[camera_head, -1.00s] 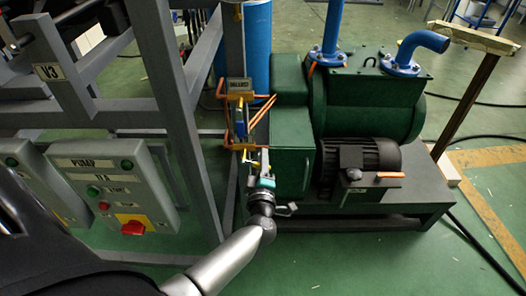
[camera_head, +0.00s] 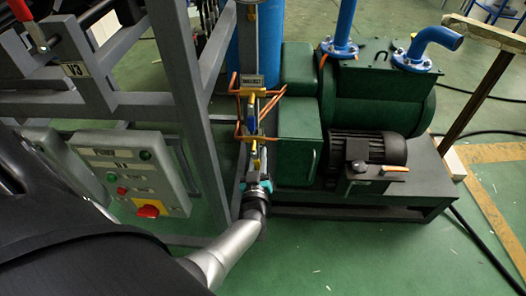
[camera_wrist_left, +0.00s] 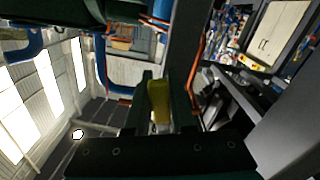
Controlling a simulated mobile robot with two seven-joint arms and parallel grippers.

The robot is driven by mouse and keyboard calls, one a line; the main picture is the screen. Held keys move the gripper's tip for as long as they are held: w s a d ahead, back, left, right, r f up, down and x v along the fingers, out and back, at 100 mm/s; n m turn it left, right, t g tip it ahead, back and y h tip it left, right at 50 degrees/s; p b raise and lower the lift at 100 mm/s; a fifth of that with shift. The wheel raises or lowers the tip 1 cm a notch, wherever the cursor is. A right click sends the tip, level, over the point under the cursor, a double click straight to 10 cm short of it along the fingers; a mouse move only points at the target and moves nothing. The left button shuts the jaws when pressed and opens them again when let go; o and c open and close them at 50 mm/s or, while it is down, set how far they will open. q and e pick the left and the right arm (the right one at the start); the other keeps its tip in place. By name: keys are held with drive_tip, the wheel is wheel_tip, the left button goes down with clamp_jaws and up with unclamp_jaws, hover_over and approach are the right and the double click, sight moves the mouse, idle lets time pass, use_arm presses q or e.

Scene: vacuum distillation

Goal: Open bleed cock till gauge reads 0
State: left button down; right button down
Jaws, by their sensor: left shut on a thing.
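The bleed cock (camera_head: 254,122), with blue and yellow parts, sits on the upright pipe under a small label plate (camera_head: 252,81), left of the green pump. Orange tubing surrounds it. My left gripper (camera_head: 257,166) reaches up to it from below. In the left wrist view, a yellow handle (camera_wrist_left: 159,100) stands between the two dark fingers (camera_wrist_left: 160,112), and they are shut on it. How far the cock is turned cannot be told. No gauge face is readable in either view. My right gripper is not in view.
The green pump (camera_head: 375,95) with blue pipes and its dark motor (camera_head: 362,155) stand on a base at right. A grey control panel (camera_head: 135,180) with a red switch is at left, by a grey frame post (camera_head: 190,100). Green floor is open at front right.

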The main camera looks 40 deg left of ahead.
use_arm(q)
drive_tip(key=shift+s+a+f+m+p, duration=0.15)
drive_tip(key=shift+a+m, duration=0.1)
drive_tip(key=shift+m, duration=0.35)
drive_tip(key=shift+s+a+m+p, duration=0.15)
drive_tip(key=shift+a+m, duration=0.05)
drive_tip(key=shift+m, duration=0.4)
drive_tip(key=shift+s+a+m, duration=0.1)
drive_tip(key=shift+a+m, duration=0.05)
drive_tip(key=shift+m, duration=0.35)
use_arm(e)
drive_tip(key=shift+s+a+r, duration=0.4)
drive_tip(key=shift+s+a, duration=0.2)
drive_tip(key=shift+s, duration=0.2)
use_arm(q)
drive_tip(key=c, duration=0.8)
unclamp_jaws()
drive_tip(key=shift+o, duration=0.2)
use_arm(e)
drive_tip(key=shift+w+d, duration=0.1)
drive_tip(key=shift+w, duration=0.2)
